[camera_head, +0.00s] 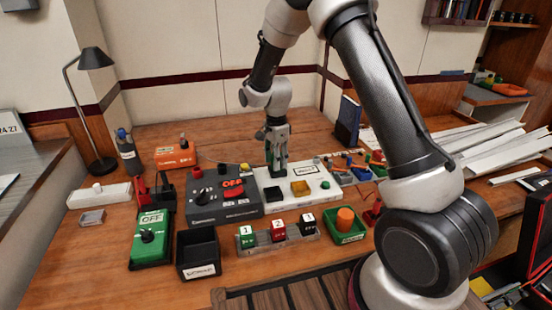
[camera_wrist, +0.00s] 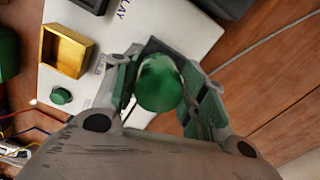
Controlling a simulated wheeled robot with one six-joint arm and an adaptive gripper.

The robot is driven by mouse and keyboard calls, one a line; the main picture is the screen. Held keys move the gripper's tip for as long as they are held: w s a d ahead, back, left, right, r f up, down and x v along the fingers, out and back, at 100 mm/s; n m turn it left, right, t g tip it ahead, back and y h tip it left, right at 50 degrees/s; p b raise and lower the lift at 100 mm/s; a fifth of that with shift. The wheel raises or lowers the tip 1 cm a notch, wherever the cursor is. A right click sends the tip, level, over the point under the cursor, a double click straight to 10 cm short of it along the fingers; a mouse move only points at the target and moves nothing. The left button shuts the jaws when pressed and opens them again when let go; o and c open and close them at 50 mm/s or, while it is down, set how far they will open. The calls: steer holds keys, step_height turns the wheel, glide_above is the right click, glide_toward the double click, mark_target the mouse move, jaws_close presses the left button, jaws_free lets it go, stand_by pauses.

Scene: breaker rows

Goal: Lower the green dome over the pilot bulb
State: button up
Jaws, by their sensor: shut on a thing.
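My gripper (camera_head: 277,168) points down over the back left part of a white board (camera_head: 337,189). In the wrist view my gripper (camera_wrist: 165,88) is shut on the green dome (camera_wrist: 158,84), a rounded green piece between the two fingers. In the head view the fingers hide most of the dome. It is above the board, near a dark square part (camera_wrist: 152,49); I cannot tell whether it touches anything. I cannot make out the pilot bulb; it may be hidden below the dome or the fingers.
The board carries a yellow open block (camera_head: 300,188), a black block (camera_head: 274,195) and a small green button (camera_head: 325,185). A dark box (camera_head: 225,208) with a red switch stands close on the left. Numbered blocks in a clear rack (camera_head: 280,244) stand in front.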

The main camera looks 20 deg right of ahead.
steer(key=o, duration=0.9)
steer(key=shift+r, duration=0.1)
